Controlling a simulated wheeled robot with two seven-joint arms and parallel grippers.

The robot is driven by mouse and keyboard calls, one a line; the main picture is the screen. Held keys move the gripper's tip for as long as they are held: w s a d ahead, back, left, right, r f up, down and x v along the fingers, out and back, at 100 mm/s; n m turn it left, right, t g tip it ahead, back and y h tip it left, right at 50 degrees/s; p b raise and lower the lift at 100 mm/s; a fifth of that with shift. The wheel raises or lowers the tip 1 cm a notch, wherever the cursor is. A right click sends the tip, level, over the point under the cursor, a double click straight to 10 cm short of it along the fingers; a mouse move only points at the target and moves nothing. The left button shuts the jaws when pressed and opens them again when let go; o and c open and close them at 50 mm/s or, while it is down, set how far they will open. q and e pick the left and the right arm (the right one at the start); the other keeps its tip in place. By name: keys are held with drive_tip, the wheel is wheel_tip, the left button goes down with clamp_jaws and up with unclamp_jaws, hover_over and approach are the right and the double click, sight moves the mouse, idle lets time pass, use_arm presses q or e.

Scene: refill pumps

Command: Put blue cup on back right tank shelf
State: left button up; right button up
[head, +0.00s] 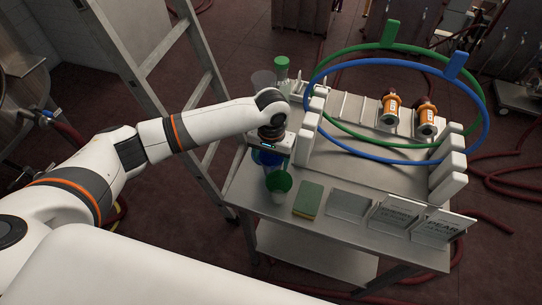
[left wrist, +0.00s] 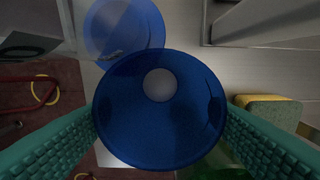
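The blue cup (left wrist: 160,110) is upright between the two green fingers of my left gripper (left wrist: 160,125) in the left wrist view. Both fingers lie against its sides, and I look down into its open mouth. In the head view the left gripper (head: 270,152) is over the left part of the metal table, with the blue cup (head: 267,158) partly hidden under it. A second blue round vessel (left wrist: 122,28) shows lower down behind the cup in the left wrist view. The tank shelf cannot be made out with certainty. My right gripper is not in view.
A green cup (head: 279,184) stands just in front, with a sponge (head: 308,200) to its right. A green-topped bottle (head: 282,70) and a clear cup (head: 263,79) are behind. Green (head: 350,57) and blue (head: 320,75) hoops rise over the table. A ladder (head: 192,75) stands left.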

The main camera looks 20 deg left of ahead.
use_arm(q)
drive_tip(key=shift+o, duration=1)
